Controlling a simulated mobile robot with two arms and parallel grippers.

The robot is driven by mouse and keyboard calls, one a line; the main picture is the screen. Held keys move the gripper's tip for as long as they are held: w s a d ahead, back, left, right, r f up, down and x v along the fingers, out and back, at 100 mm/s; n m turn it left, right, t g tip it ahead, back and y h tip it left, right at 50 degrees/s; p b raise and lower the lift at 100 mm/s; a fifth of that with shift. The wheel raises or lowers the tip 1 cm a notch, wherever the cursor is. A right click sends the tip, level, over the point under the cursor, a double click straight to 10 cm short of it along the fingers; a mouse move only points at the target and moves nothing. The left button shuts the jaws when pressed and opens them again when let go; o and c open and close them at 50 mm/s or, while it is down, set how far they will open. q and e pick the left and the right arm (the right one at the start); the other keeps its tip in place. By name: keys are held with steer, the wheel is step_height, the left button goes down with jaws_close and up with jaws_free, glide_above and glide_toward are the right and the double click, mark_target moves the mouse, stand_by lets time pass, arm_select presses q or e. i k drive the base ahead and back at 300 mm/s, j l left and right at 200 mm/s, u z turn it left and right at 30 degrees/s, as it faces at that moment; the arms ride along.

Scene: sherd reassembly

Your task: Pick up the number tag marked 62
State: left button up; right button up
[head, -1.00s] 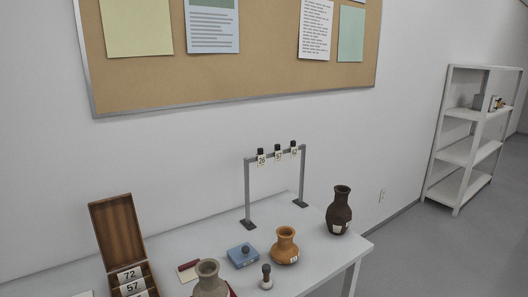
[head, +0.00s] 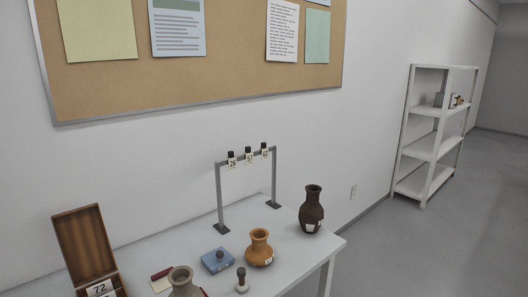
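A grey rack (head: 218,195) stands on the white table and holds three small white tags with dark tops along its crossbar. The left tag (head: 232,163) reads 26. The middle tag (head: 249,159) seems to begin with 5. The right tag (head: 265,153) is too small to read surely, but may be 62. An open wooden box (head: 84,245) at the lower left holds a larger card (head: 100,289) marked 72. Neither of my grippers is in view.
On the white table (head: 291,247) stand a dark vase (head: 311,212), an orange jug (head: 259,248), a grey-brown pot (head: 182,282), a blue box (head: 217,261) and a small dark-handled stamp (head: 241,280). White shelves (head: 425,150) stand at the right beyond open floor (head: 400,250).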

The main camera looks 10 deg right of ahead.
mark_target(265, 151)
steer(key=i+l, duration=0.2)
steer(key=l, duration=0.15)
steer(key=i+l+u, duration=0.2)
steer(key=i+l, duration=0.15)
steer(key=l, duration=0.3)
